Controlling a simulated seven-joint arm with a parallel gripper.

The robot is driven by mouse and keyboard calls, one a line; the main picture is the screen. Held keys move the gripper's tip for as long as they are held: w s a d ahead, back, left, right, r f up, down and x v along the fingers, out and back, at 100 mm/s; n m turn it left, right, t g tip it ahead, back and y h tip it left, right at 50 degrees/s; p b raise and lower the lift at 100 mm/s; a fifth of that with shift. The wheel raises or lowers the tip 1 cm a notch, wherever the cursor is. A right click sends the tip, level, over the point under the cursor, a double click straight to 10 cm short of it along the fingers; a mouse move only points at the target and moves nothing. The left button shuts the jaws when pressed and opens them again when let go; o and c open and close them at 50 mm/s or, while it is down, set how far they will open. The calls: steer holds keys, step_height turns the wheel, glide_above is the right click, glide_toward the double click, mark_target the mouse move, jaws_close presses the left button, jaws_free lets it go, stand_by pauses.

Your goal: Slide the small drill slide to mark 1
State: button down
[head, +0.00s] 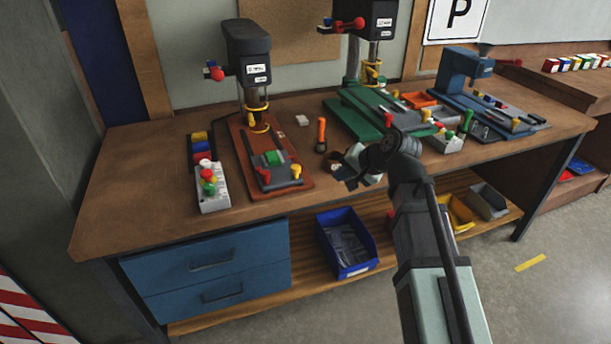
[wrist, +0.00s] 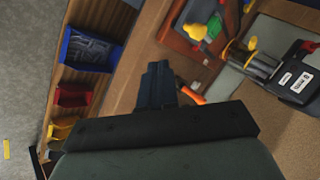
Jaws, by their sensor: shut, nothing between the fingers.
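The smaller drill (head: 249,65) stands at the back left of the bench on a red-brown base (head: 243,152). On the front of that base sits a grey slide (head: 278,175) with a green block and red and yellow knobs. The slide also shows at the top of the wrist view (wrist: 218,25), partly cut off, near the drill head (wrist: 298,78). Number marks are too small to read. My gripper (head: 345,172) is right of the slide, over the bench's front, apart from it. In the wrist view its dark fingers (wrist: 157,82) are together and empty.
A control box (head: 212,189) is left of the base. A larger drill on a green base (head: 357,122) and a blue machine (head: 462,75) stand to the right. A blue bin (head: 346,243) is below.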

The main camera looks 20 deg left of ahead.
steer(key=a+m, duration=0.1)
steer(key=m, duration=0.3)
glide_toward(298, 178)
step_height(298, 178, down, 4)
steer(key=shift+w+a+f+y, duration=0.15)
steer(key=shift+w+a, duration=0.15)
steer(key=shift+a, duration=0.2)
steer(key=shift+w+a+y, duration=0.15)
steer(key=shift+w+a, duration=0.2)
steer(key=shift+a, duration=0.15)
steer(key=shift+w+a, duration=0.25)
steer(key=shift+a, duration=0.6)
steer(key=w+a, duration=1.1)
steer(key=shift+w+a, duration=0.35)
steer(key=shift+a, duration=0.05)
steer(key=shift+d, duration=0.1)
